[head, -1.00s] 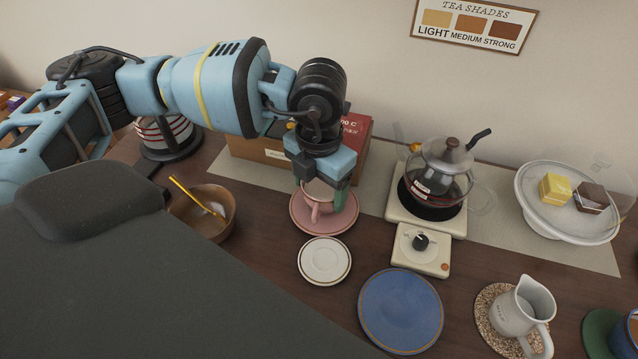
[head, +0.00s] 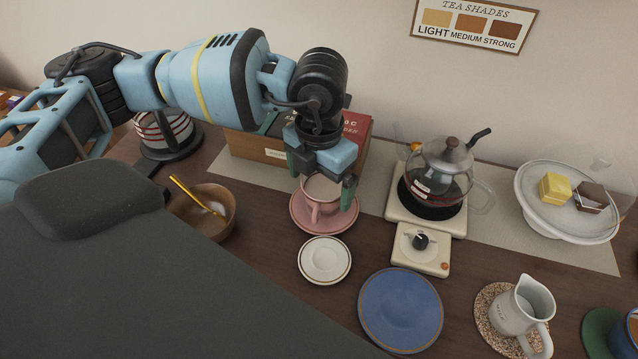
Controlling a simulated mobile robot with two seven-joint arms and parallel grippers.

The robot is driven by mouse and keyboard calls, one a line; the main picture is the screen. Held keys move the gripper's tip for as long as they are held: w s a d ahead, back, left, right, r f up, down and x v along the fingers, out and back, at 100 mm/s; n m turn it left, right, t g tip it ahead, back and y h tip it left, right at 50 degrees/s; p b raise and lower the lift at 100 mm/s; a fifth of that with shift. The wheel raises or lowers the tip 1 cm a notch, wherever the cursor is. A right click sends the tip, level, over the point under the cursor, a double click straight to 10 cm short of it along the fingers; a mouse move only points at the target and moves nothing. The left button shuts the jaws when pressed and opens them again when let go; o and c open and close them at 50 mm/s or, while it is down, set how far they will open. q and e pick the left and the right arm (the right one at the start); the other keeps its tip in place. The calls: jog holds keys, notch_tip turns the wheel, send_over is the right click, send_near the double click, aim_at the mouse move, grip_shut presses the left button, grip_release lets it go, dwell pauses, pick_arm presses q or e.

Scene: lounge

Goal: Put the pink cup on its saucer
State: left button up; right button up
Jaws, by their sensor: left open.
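The pink cup (head: 319,206) stands upright on its pink saucer (head: 338,222), near the middle of the saucer, with its handle toward me. My left gripper (head: 324,194) is open just above and around the cup's rim, its green fingertips apart on either side. The gripper's body hides the far edge of the cup. I cannot tell whether a finger touches the cup. My right gripper is out of view.
A white saucer (head: 325,260) and a blue plate (head: 400,310) lie in front. A glass teapot (head: 440,175) on a warmer stands to the right. A wooden bowl (head: 190,222) with a yellow-handled utensil is left. A box (head: 262,150) stands close behind the gripper.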

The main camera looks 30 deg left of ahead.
pick_arm(q)
notch_tip(320, 180, up, 11)
jog(key=shift+f, duration=0.15)
dwell(0.7)
